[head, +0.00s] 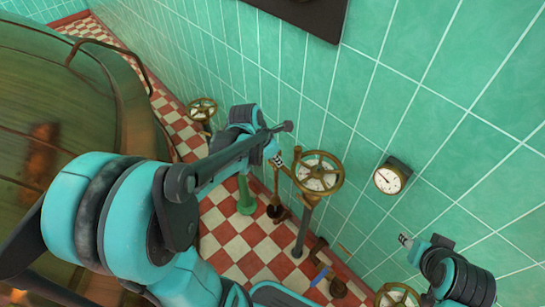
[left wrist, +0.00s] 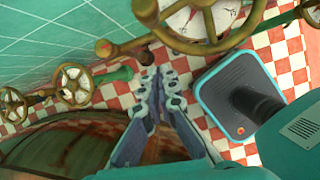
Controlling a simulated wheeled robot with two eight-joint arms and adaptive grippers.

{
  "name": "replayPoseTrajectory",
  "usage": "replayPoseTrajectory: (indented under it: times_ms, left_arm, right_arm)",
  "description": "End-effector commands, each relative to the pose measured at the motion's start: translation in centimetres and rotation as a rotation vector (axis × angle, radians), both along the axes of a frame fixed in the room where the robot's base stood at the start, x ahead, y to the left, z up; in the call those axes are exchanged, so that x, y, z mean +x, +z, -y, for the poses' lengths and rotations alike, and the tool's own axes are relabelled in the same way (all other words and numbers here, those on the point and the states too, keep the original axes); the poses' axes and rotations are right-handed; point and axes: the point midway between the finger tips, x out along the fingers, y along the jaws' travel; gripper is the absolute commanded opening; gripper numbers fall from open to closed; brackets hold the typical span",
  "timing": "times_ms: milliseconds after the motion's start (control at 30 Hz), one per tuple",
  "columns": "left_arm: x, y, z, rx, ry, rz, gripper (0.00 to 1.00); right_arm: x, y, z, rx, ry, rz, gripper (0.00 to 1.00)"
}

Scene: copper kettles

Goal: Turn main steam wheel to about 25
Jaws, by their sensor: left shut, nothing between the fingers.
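A brass handwheel (head: 318,172) with a pale dial face stands on a dark post in the middle of the head view. It fills the top of the left wrist view (left wrist: 208,45). No label is readable, so I cannot tell by name which wheel is the main steam one. My left gripper (head: 279,160) is beside this wheel's left rim. In the left wrist view its fingers (left wrist: 158,78) are together and empty, just below the rim in the picture and seemingly apart from it. My right gripper (head: 404,239) is small at the lower right; its jaws are unclear.
A round gauge (head: 388,179) is on the green tiled wall, right of the wheel. Another handwheel (head: 202,109) stands farther back, and one (head: 398,296) is at the bottom right. A large copper kettle (head: 60,110) fills the left. A green post (head: 245,196) stands on the checkered floor.

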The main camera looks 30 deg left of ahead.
Motion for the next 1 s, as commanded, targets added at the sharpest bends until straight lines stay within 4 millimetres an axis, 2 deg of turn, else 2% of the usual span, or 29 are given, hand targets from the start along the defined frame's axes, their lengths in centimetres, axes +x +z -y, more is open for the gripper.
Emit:
replayPoseTrajectory:
  times_ms: [33,67,200,333,767,1000]
  left_arm:
    - [0.4,-1.4,0.2,0.0,-0.002,0.0,0.0]
    - [0.6,-1.9,0.3,0.0,-0.002,0.0,0.0]
    - [2.6,-1.4,1.5,0.0,-0.004,0.0,0.0]
    - [3.6,-1.3,2.0,0.002,-0.002,0.001,0.0]
    - [4.0,-1.1,2.2,0.001,-0.002,0.0,0.0]
    - [5.2,-1.1,2.5,-0.001,-0.061,0.001,0.0]
  right_arm:
    - [0.0,-0.9,0.0,0.0,0.0,0.0,0.4]
    - [0.0,-1.1,0.0,0.0,0.0,0.0,0.4]
    - [0.0,-1.5,0.0,0.0,0.0,0.0,0.4]
    - [0.0,-1.7,0.0,0.0,0.0,0.0,0.4]
    - [0.0,-1.8,0.0,0.0,0.0,0.0,0.4]
    - [0.0,-1.6,0.0,0.0,0.0,0.0,0.4]
